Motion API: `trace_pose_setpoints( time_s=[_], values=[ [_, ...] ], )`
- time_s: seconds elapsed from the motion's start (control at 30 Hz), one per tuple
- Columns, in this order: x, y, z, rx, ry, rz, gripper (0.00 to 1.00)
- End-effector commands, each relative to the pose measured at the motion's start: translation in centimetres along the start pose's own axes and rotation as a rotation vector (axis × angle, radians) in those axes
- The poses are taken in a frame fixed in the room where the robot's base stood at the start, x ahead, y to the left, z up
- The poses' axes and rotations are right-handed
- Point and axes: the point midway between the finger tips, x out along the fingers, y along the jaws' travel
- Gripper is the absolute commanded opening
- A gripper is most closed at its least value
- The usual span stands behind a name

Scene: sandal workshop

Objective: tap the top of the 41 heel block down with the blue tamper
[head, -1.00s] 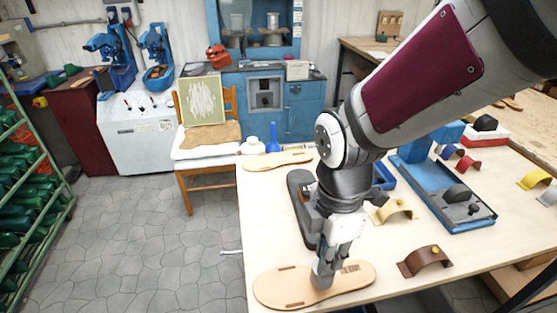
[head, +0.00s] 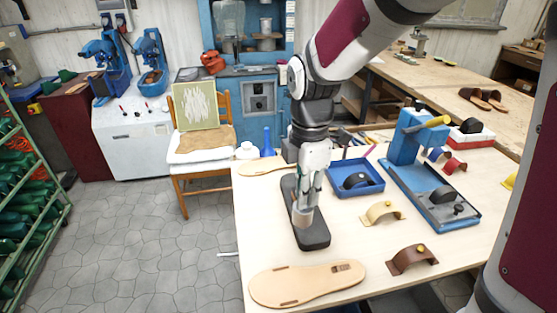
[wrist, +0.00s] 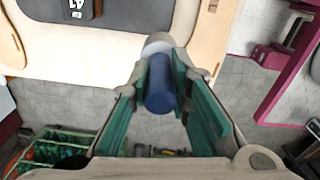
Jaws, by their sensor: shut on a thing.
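The blue tamper (wrist: 160,85) is between my gripper's green-lined fingers in the wrist view, its blue handle end toward the camera and a pale head beyond. In the head view my gripper (head: 302,208) points down over the near half of a long dark grey form (head: 314,237), with a tan piece at its tip. I cannot tell whether that tip touches the form. A "41" label (wrist: 76,4) shows on a dark piece at the wrist view's top left edge. I cannot make out the heel block's full outline or how it sits.
A tan sole (head: 300,285) lies at the table's front, another (head: 262,167) at the back left. A blue tray (head: 342,185) holds a black domed piece. A blue press (head: 405,150), a cream strap arch (head: 382,212) and a brown one (head: 412,260) stand to the right.

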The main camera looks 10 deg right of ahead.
Motion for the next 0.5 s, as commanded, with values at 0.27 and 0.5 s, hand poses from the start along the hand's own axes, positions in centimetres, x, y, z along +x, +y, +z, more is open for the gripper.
trace_pose_setpoints(
  time_s=[0.27, 0.5],
  values=[
    [-3.3, 7.8, 3.1, -0.007, 0.0, 0.0, 0.0],
    [-4.4, 11.3, 5.2, -0.009, -0.001, -0.001, 0.0]
  ],
)
